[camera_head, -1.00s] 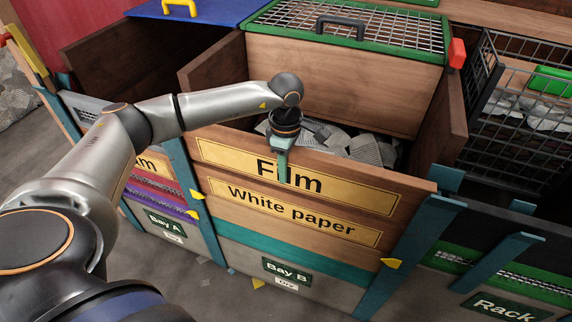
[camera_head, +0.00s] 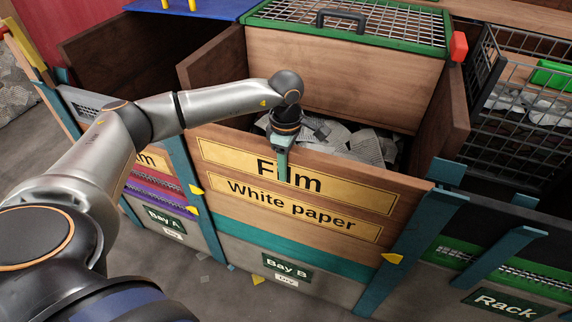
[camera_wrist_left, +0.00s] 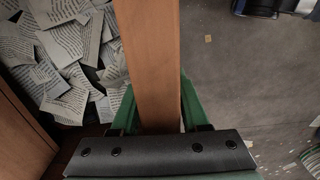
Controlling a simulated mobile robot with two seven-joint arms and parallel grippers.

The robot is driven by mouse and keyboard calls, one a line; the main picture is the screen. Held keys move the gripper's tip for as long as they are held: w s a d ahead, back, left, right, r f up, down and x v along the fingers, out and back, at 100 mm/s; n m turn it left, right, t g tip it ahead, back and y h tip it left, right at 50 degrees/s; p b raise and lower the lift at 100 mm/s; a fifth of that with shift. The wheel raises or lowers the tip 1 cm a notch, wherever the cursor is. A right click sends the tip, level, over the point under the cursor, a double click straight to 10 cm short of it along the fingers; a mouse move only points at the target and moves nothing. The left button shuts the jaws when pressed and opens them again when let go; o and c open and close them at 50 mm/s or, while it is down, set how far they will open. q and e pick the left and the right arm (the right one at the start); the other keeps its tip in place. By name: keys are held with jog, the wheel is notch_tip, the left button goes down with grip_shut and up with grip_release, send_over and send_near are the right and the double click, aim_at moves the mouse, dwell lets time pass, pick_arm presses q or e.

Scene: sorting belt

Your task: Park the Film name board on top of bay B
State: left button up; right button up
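The Film name board (camera_head: 375,199) is a wooden plank with a yellow label, at the front of bay B (camera_head: 295,293). It stands directly above the White paper board (camera_head: 225,205); I see no clear gap between them. My left gripper (camera_head: 282,172) points down over the Film board's top edge, with one finger in front of its label. In the left wrist view the green fingers (camera_wrist_left: 157,100) lie along both faces of the board (camera_wrist_left: 148,50) and appear to touch it. My right gripper is in neither view.
Crumpled printed paper (camera_head: 350,145) lies in the bin behind the boards. A green-framed mesh lid (camera_head: 400,25) is at the back. Teal posts (camera_head: 405,255) flank bay B. Bay A (camera_head: 165,218) is on the left, the Rack (camera_head: 505,305) and a wire basket (camera_head: 520,130) on the right.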

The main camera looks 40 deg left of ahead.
pick_arm(q)
jog(key=o, duration=0.4)
jog(key=shift+f, duration=0.1)
jog(key=shift+c, duration=0.2)
jog(key=shift+s+f, duration=0.15)
jog(key=shift+s, duration=0.05)
notch_tip(320, 180, up, 6)
jog(key=shift+w+r+p, duration=0.1)
jog(key=shift+w+p, duration=0.05)
jog(key=shift+p, duration=0.25)
notch_tip(320, 180, up, 6)
jog(key=shift+f+p, duration=0.1)
jog(key=shift+p, duration=0.25)
jog(key=shift+r, duration=0.45)
jog(key=shift+f, duration=0.1)
